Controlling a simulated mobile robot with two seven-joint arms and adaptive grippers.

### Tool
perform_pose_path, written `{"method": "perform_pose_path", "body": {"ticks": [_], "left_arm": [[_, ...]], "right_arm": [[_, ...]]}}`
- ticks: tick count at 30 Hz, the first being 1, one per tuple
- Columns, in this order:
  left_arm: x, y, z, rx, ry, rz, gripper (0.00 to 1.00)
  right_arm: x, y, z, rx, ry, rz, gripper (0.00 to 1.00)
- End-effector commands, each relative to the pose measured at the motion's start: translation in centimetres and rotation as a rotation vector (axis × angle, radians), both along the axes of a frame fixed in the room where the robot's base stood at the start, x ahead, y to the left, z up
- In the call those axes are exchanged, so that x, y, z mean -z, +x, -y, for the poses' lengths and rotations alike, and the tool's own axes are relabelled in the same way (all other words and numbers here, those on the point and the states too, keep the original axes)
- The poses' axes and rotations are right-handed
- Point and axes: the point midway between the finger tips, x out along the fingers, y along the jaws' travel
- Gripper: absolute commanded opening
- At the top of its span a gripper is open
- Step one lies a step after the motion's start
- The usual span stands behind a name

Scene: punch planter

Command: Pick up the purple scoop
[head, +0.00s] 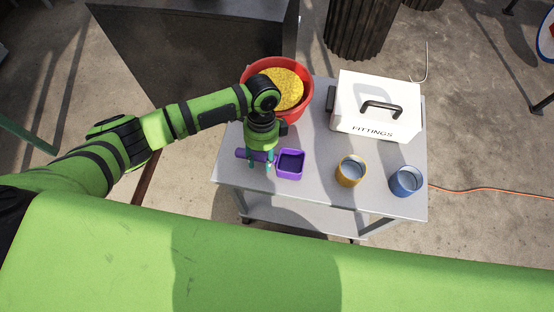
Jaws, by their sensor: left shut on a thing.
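The purple scoop (290,164) is at the front left of the grey table (320,196). Its square cup faces up and its handle points left. My left gripper (260,166) comes down from above and is shut on the scoop's handle, with teal fingers on it. I cannot tell whether the scoop is touching the table or just above it. My right gripper does not show.
A red bowl (308,98) with yellow contents stands behind the gripper. A white box labelled FITTINGS (350,97) stands at the back right. A yellow-rimmed cup (350,171) and a blue cup (406,181) stand to the right. An orange cable (480,188) lies on the floor.

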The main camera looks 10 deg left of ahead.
Motion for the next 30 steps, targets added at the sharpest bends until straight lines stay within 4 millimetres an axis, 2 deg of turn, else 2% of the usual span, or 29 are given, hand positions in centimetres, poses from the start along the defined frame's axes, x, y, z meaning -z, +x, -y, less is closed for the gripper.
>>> {"method": "perform_pose_path", "body": {"ticks": [7,12,21,30], "left_arm": [[-1.2,0.1,0.0,-0.001,-0.002,0.003,0.0],[-4.2,0.2,0.1,0.0,-0.004,0.005,0.0],[-8.0,-1.8,6.6,0.005,-0.006,0.002,0.0],[-10.5,-3.1,10.4,0.001,-0.002,0.001,0.0]], "right_arm": [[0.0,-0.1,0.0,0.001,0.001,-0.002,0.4],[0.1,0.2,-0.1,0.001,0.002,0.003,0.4],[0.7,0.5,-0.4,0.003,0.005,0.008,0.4],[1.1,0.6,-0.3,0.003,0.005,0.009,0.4]]}}
